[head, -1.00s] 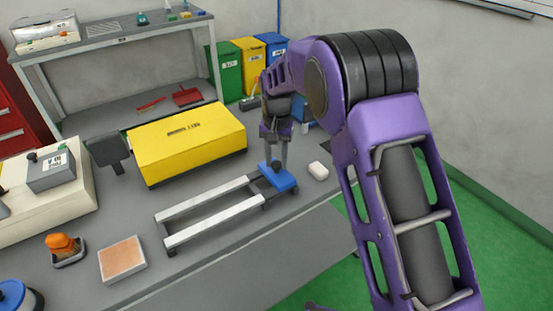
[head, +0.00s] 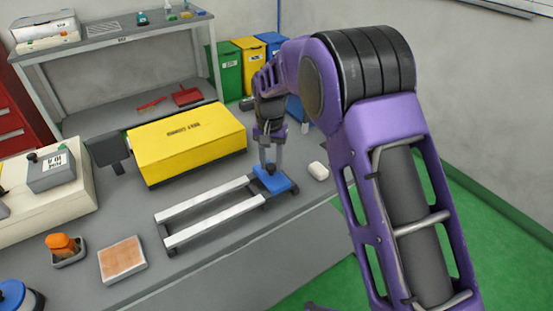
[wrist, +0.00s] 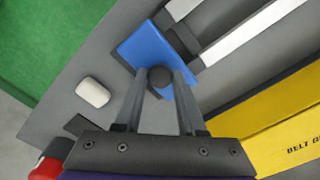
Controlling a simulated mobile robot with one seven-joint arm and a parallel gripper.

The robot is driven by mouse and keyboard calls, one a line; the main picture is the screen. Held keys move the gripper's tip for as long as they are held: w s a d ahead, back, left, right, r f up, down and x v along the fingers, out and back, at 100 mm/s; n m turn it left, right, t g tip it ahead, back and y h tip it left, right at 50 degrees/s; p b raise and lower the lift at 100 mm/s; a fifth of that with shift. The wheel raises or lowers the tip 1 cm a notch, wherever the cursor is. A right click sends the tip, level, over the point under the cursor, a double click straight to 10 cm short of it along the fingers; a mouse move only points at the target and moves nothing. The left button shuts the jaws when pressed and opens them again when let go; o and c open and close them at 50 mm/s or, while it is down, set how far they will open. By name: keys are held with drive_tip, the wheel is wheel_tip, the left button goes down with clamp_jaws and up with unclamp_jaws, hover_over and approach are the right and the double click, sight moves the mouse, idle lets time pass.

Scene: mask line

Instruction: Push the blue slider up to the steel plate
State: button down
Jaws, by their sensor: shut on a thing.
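The blue slider (head: 279,184) is a flat blue block with a dark round knob, at the right end of two pale parallel rails (head: 207,202). It also shows in the wrist view (wrist: 143,47). My gripper (head: 271,164) stands over it, pointing down, with its fingers on either side of the knob (wrist: 160,76); in the wrist view (wrist: 160,80) it is shut on the knob. A dark block (wrist: 183,42) sits between the rails beside the slider. I cannot clearly pick out the steel plate.
A long yellow box (head: 190,145) lies behind the rails. A white rounded block (head: 318,171) is right of the slider. A tan-topped tile (head: 122,260) and an orange item (head: 62,243) are at the front left. The rails between slider and left end look clear.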

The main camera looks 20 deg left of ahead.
drive_tip(key=s+a+p, duration=0.1)
drive_tip(key=s+a, duration=1.8)
drive_tip(key=s, duration=0.3)
drive_tip(key=shift+s+a+p, duration=0.15)
drive_tip(key=shift+s+p, duration=0.2)
drive_tip(key=shift+s, duration=0.05)
drive_tip(key=c, duration=0.5)
unclamp_jaws()
drive_tip(key=shift+s+a, duration=0.1)
drive_tip(key=shift+r, duration=0.1)
wheel_tip(320, 180, up, 17)
drive_tip(key=p, duration=0.1)
drive_tip(key=shift+r, duration=0.1)
